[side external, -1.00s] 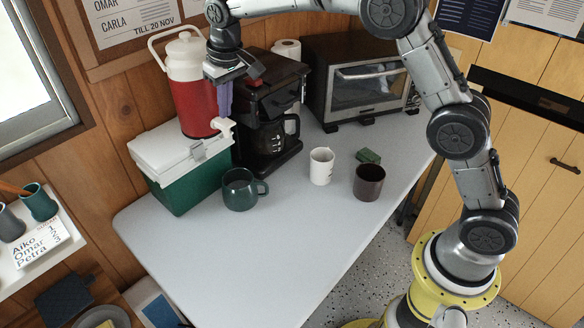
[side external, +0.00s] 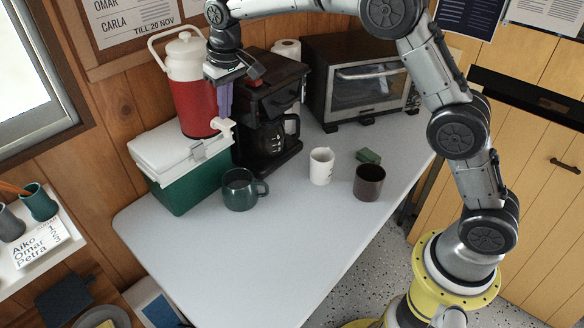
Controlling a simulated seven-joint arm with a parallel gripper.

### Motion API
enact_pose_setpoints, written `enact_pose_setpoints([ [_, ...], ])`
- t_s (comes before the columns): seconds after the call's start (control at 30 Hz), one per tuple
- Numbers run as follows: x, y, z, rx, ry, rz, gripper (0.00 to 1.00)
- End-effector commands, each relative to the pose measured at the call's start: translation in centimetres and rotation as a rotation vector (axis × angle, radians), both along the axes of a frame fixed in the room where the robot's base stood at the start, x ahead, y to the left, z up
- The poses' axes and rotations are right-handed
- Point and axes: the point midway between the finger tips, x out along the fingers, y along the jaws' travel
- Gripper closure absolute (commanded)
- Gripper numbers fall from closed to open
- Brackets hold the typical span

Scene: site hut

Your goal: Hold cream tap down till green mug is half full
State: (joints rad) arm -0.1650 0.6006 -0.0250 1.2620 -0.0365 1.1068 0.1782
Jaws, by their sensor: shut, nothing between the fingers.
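The red drinks jug (side external: 197,95) with a white lid stands on the green and white cool box. Its cream tap (side external: 222,124) sticks out low on the right side. My gripper (side external: 225,114) points down with its purple fingers shut and empty, the tips at the top of the tap. I cannot tell whether they press the tap down. The green mug (side external: 239,190) stands upright on the table below the tap, its handle to the right. Its inside looks dark and I cannot tell the level in it. No stream is clearly visible.
The cool box (side external: 180,165) holds up the jug. A black coffee maker (side external: 270,105) stands just right of my gripper. A white mug (side external: 321,166), a dark brown mug (side external: 369,183) and a green sponge (side external: 367,155) are further right. The table front (side external: 290,240) is clear.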

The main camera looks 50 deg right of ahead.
Motion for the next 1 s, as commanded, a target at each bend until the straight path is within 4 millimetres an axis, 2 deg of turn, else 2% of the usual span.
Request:
enact_pose_setpoints([
  [0.77,0.0,0.0,-2.1,0.000,0.001,0.000,1.00],
  [1.0,0.0,0.0,-2.2,0.000,0.001,0.000,1.00],
])
